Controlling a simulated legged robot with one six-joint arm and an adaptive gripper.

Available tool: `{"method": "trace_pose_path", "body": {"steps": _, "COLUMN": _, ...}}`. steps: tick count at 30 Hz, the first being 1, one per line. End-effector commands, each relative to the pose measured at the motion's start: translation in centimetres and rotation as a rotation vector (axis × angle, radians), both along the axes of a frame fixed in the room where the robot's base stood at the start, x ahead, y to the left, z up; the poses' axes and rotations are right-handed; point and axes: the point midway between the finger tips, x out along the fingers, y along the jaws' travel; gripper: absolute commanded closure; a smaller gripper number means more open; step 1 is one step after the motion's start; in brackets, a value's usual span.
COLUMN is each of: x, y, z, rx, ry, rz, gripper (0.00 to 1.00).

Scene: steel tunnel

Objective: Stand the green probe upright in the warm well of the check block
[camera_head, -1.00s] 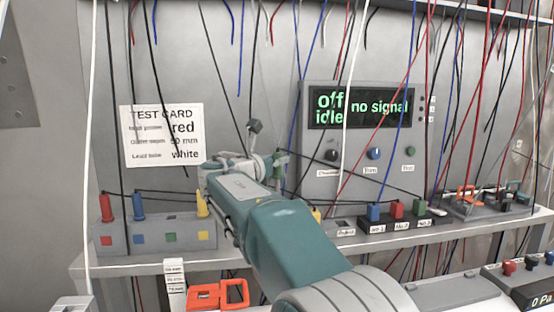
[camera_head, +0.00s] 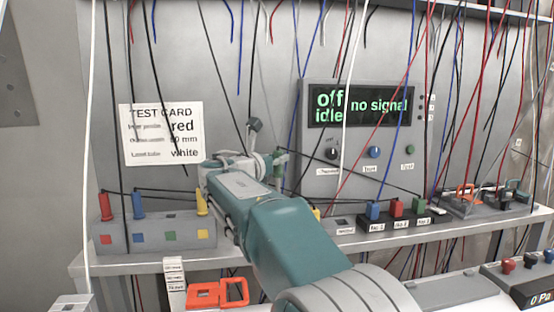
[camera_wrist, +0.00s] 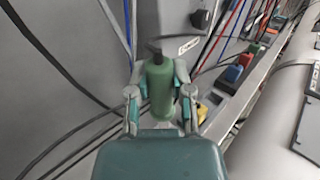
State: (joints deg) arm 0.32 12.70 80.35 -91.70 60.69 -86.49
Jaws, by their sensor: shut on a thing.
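The green probe (camera_wrist: 159,88) is held between the two fingers of my gripper (camera_wrist: 160,76), which is shut on it. In the wrist view its green handle points away with a dark tip end beyond. In the head view a narrow part of the green probe (camera_head: 277,166) shows at the end of my arm, above the shelf. A block with a small label (camera_head: 345,230), probably the check block, stands on the shelf beyond my arm. My arm hides much of it, and I cannot make out which well is warm.
A grey rack (camera_head: 160,234) at left holds red, blue and yellow probes; no probe stands above its green square. A meter (camera_head: 365,125) reads "off idle, no signal". Coloured plugs (camera_head: 397,210) stand at right. Cables hang across the space.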

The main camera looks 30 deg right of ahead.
Motion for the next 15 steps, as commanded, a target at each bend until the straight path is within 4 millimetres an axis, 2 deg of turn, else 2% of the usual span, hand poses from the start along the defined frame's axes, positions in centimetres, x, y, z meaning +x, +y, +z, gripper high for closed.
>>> {"method": "trace_pose_path", "body": {"steps": 15, "x": 0.03, "y": -0.01, "z": -0.47, "rx": 0.000, "ry": 0.000, "rz": 0.000, "gripper": 1.00}}
